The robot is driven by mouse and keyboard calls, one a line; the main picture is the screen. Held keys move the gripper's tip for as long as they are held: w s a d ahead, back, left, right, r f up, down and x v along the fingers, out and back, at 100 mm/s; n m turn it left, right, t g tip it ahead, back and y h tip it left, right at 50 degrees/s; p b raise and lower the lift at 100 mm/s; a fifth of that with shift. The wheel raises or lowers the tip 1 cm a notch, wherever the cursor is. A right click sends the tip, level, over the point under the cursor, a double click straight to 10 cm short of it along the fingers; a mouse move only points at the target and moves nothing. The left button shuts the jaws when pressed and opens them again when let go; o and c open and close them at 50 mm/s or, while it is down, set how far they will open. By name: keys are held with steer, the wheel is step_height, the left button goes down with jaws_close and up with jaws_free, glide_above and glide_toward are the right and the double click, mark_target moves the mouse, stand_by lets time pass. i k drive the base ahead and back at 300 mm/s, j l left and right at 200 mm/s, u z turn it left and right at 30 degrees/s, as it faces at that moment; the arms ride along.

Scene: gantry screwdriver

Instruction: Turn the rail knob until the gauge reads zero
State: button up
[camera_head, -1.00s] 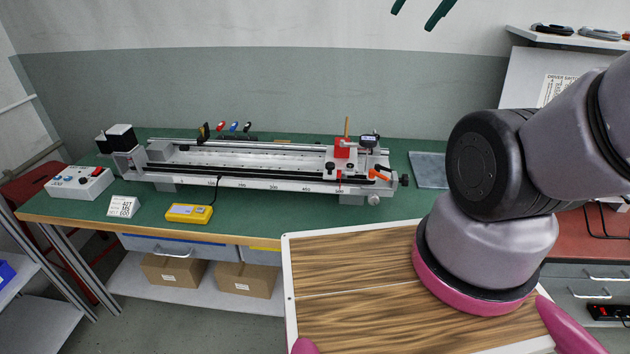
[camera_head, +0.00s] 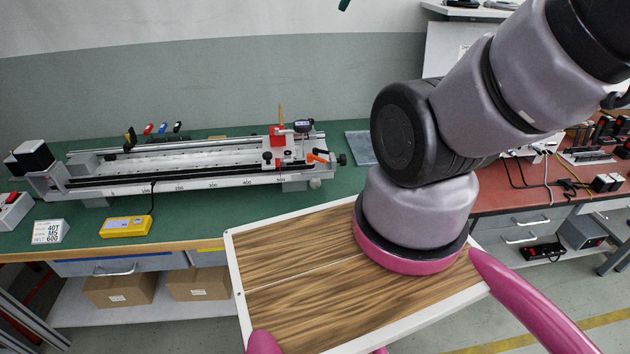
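A long grey linear rail (camera_head: 180,183) with a printed scale lies along the green bench. Near its right end stands a carriage with a red block (camera_head: 278,136), a pencil-like upright and an orange lever (camera_head: 318,157). A black knob (camera_head: 342,159) sticks out at the rail's right end. My gripper is out of view; only upper links of my arm show, right of the rail.
A yellow meter (camera_head: 126,227) with a cable and a white label card (camera_head: 50,231) stand at the bench front. A grey plate (camera_head: 360,147) lies right of the knob, partly behind my arm. A red-topped bench (camera_head: 520,180) with tools adjoins at right.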

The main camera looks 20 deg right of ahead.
mark_target(315, 183)
steer(key=k+l, duration=0.1)
steer(key=l, duration=0.25)
steer(key=k+l+u, duration=0.1)
steer(key=l, duration=0.3)
steer(key=k+l, duration=0.1)
steer(key=l, duration=0.25)
steer(key=k+l, duration=0.1)
steer(key=l, duration=0.25)
steer(key=k+l+u, duration=0.1)
steer(key=l, duration=0.25)
